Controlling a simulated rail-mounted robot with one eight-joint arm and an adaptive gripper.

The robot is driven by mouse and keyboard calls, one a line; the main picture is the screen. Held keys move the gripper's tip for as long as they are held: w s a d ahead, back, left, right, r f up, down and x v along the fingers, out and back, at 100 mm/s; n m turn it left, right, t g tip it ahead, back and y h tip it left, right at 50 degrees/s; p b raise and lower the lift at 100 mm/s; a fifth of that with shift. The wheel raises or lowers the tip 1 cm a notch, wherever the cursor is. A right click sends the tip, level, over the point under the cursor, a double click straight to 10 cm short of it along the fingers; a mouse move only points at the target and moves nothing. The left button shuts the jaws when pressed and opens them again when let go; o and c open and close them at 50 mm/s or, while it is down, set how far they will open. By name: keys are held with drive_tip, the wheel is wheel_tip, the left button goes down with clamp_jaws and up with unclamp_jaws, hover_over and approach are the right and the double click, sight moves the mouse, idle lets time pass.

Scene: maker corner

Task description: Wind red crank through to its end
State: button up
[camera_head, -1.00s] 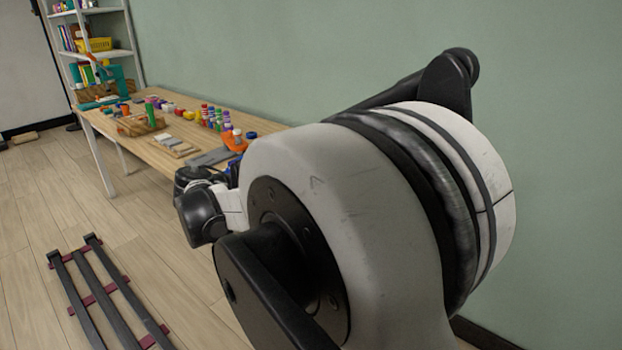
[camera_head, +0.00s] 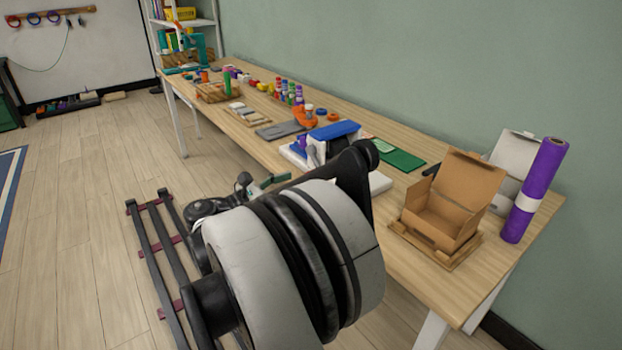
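I cannot make out a red crank in this view. A white device with a blue top (camera_head: 335,131) stands on the wooden table behind my arm, and its lower part is partly hidden by the arm. My arm's large white and black joint fills the lower middle. The small dark parts at the arm's far end, which appear to be my gripper (camera_head: 262,185), show near the table's front edge, left of the device. They are too small and too covered to tell whether the fingers are open or shut.
An open cardboard box (camera_head: 447,205) and a purple roll (camera_head: 536,190) stand at the table's right end. Colourful small containers (camera_head: 290,90) line the back. A dark rail frame (camera_head: 150,250) lies on the floor at left.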

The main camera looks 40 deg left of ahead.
sight(307, 177)
drive_tip(key=b+x, duration=0.1)
drive_tip(key=x, duration=0.5)
drive_tip(key=shift+w+d, duration=0.15)
drive_tip(key=shift+w, duration=0.25)
clamp_jaws()
